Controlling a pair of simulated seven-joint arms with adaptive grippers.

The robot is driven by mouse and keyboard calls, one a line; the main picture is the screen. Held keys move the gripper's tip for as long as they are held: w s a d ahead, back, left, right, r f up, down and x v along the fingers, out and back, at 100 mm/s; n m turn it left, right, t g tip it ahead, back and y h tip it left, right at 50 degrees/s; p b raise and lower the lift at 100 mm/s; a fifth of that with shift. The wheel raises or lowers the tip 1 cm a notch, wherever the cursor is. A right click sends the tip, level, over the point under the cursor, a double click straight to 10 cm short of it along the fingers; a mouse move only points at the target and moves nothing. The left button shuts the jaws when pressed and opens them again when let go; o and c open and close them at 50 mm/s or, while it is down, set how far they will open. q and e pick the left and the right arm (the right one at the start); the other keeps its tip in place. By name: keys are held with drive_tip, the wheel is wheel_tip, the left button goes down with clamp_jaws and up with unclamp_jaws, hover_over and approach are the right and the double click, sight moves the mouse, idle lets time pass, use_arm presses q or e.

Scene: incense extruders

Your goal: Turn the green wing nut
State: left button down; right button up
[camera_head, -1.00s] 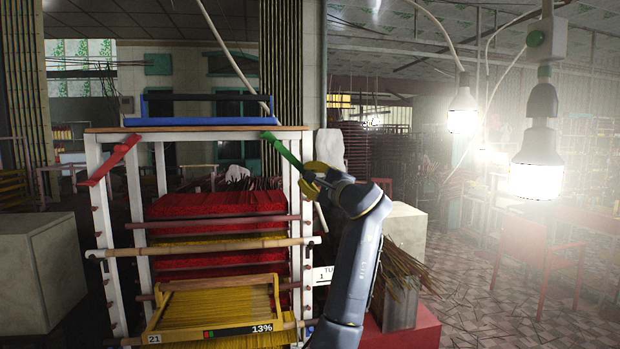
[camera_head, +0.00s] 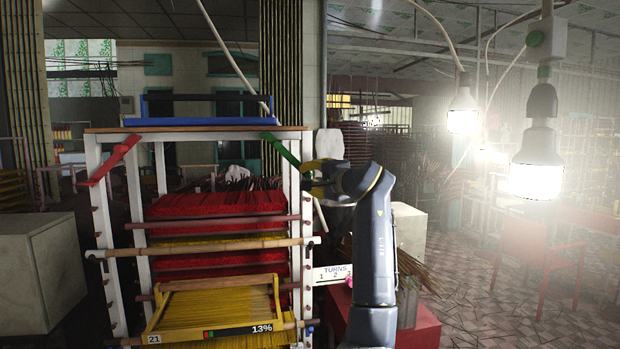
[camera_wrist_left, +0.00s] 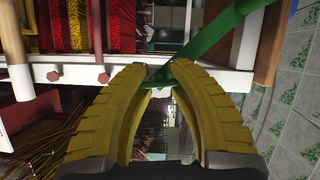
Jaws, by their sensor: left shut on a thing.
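The green wing nut (camera_head: 281,148) is a slanting green bar on the upper right post of the white rack (camera_head: 307,215). My left gripper (camera_head: 307,180) is at the bar's lower right end, beside the post. In the left wrist view, the yellow ridged fingers of my left gripper (camera_wrist_left: 160,78) are closed on the lower end of the green wing nut (camera_wrist_left: 212,42). The fingertips hide part of that end. The right gripper is in no view.
A red bar (camera_head: 112,160) slants on the rack's upper left post. A card marked TURNS (camera_head: 333,273) is on the rack's right side. Red and yellow incense trays fill the rack. A red block (camera_head: 415,330) and stick bundles stand to its right.

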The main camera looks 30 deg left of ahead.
use_arm(q)
drive_tip(key=shift+s+a+f, duration=0.1)
drive_tip(key=shift+s+f, duration=0.05)
drive_tip(key=c, duration=1.4)
unclamp_jaws()
drive_tip(key=o, duration=0.4)
drive_tip(key=shift+s, duration=0.1)
drive_tip(key=shift+o, duration=0.8)
drive_tip(key=v, duration=1.2)
